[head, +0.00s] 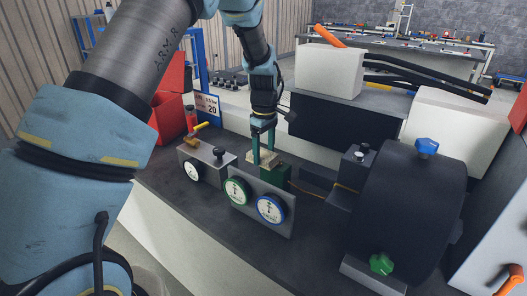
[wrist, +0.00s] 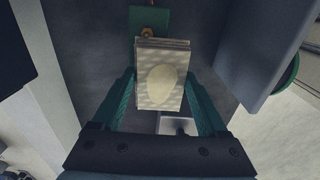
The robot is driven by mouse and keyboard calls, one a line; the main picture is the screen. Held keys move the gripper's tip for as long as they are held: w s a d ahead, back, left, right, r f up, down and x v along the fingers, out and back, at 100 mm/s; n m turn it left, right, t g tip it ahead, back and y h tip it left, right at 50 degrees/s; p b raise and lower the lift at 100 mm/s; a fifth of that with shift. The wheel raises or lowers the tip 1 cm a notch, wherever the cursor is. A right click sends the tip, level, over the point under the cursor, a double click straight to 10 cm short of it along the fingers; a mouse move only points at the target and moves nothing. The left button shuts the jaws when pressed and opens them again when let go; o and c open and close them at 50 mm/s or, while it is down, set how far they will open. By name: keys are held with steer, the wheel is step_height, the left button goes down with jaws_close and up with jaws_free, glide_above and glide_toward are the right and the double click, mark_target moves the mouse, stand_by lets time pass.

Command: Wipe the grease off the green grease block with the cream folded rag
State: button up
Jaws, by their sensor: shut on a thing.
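My gripper (head: 263,157) points down behind the panel with gauges and is shut on the cream folded rag (wrist: 160,78). In the wrist view the rag lies between the two green fingers (wrist: 160,88), with a paler oval patch on its face. The green grease block (wrist: 150,18) shows just past the rag's far edge, with a small amber spot of grease (wrist: 148,33) on it. The rag hides part of the block. In the head view the block (head: 277,176) is close under the rag, partly behind the panel; I cannot tell whether they touch.
The gauge panel (head: 262,210) with a green and a blue dial stands in front. A grey box with a dial (head: 205,165) is to the left. A large dark drum (head: 405,215) stands to the right, and a white block (head: 328,72) behind. The dark bench is clear at front left.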

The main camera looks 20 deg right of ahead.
steer(key=shift+w+r, duration=0.1)
steer(key=shift+w, duration=0.45)
steer(key=shift+s+d, duration=0.15)
steer(key=shift+s, duration=0.75)
steer(key=shift+f, duration=0.2)
steer(key=shift+w, duration=0.1)
steer(key=shift+w+a+p, duration=0.2)
steer(key=shift+w+p, duration=0.1)
steer(key=shift+w, duration=0.5)
steer(key=shift+s+d+f, duration=0.1)
steer(key=shift+s+d, duration=0.05)
steer(key=shift+s, duration=0.35)
steer(key=shift+s+d+f, duration=0.1)
steer(key=shift+s, duration=0.35)
steer(key=shift+w+r, duration=0.15)
steer(key=shift+w, duration=0.2)
steer(key=shift+w+a+r+p, duration=0.1)
steer(key=shift+r+p, duration=1.05)
steer(key=shift+r, duration=0.35)
steer(key=shift+w+a+r+p, duration=0.1)
steer(key=shift+r+p, duration=1.05)
steer(key=shift+r, duration=0.35)
